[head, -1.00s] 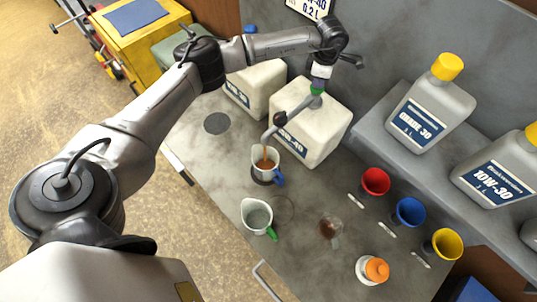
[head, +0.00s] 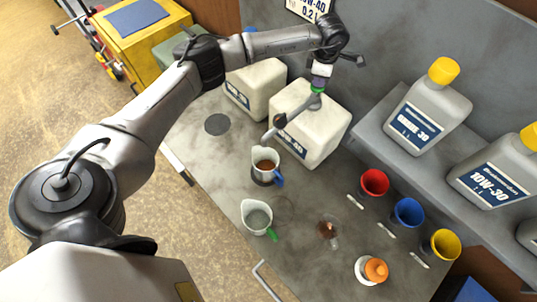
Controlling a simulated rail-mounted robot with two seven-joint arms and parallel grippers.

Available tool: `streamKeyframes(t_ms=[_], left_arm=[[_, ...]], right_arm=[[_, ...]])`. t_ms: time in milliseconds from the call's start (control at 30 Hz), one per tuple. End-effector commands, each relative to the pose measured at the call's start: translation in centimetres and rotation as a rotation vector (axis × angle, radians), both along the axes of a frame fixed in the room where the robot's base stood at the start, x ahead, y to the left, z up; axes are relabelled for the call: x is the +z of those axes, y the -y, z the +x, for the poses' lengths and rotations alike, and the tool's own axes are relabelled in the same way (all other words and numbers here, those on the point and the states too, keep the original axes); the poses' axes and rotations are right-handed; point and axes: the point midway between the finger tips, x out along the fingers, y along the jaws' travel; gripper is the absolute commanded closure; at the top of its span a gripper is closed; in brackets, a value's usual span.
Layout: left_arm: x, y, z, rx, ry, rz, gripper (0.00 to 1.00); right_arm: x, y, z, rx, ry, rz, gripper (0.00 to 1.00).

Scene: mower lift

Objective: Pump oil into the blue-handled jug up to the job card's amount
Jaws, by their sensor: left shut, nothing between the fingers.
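The blue-handled jug (head: 265,176) stands upright on the bench under the pump spout (head: 275,132), with brown oil inside. The spout belongs to a pump with a green collar (head: 316,91) on the front white canister (head: 305,130). My left gripper (head: 319,80) is shut, pointing down at the top of this pump; I cannot tell whether it touches. No oil stream shows at the spout. The job card (head: 311,8) on the back wall is cut off by the top edge; "0.2" is readable. My right gripper is not in view.
A green-handled jug (head: 256,217) stands in front of the blue-handled one. Red (head: 374,182), blue (head: 407,211) and yellow (head: 443,244) funnels stand to the right. A small stained cup (head: 327,230) and an orange-topped bottle (head: 374,270) are nearby. Grey oil bottles (head: 428,108) stand on the shelf.

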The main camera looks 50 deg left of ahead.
Motion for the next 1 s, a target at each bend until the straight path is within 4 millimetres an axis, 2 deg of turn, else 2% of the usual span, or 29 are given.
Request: streamKeyframes(t_ms=[800,1000], left_arm=[[4.9,0.0,0.0,0.000,0.001,0.001,1.00],[5.2,0.0,0.0,0.001,-0.001,0.001,1.00]], right_arm=[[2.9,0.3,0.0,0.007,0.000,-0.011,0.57],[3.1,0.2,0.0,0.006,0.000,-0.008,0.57]])
